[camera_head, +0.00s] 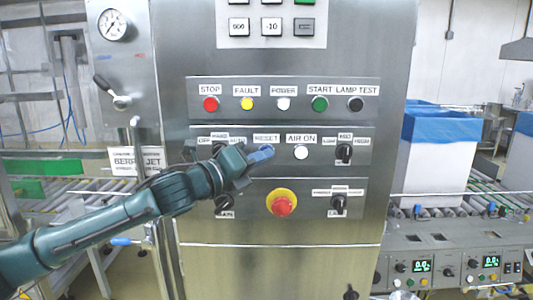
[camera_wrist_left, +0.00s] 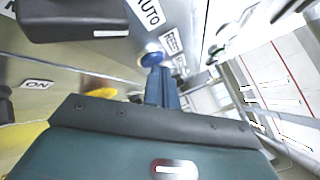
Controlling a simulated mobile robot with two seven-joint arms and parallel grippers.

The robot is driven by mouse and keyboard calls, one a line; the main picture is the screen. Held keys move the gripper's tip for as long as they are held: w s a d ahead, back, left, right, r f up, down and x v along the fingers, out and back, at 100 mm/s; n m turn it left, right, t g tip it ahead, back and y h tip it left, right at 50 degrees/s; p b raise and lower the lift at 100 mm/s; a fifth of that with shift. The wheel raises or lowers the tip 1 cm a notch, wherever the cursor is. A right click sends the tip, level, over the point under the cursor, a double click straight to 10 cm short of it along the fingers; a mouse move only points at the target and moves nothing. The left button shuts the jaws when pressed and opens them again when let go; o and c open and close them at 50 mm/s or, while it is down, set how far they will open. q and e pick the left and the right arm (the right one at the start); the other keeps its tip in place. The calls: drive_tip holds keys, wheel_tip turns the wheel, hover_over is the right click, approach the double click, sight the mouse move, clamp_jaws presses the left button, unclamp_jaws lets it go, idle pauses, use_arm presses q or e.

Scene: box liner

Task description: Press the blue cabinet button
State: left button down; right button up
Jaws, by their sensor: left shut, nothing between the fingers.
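The blue button (camera_head: 267,149) sits under the RESET label on the steel cabinet front (camera_head: 230,105), mostly covered by my left gripper (camera_head: 254,157). In the left wrist view the blue button (camera_wrist_left: 152,58) shows just beyond the tips of my left gripper (camera_wrist_left: 161,76). The fingers are shut together with nothing between them. The tips are at or very close to the button; I cannot tell whether they touch it. My right gripper is not in view.
A red emergency knob (camera_head: 282,204) on a yellow ring sits below the gripper. A white AIR ON button (camera_head: 301,152) is just right of the blue one. Black selector switches (camera_head: 344,152) flank this row. Liner boxes (camera_head: 438,155) stand on a conveyor at right.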

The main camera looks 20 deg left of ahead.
use_arm(q)
drive_tip(key=shift+s+d, duration=0.15)
drive_tip(key=shift+s, duration=0.45)
drive_tip(key=s, duration=0.2)
drive_tip(key=s+d, duration=0.1)
drive_tip(key=s, duration=0.1)
drive_tip(key=shift+s+d+b, duration=0.2)
drive_tip(key=shift+s+b, duration=0.15)
drive_tip(key=shift+s, duration=0.05)
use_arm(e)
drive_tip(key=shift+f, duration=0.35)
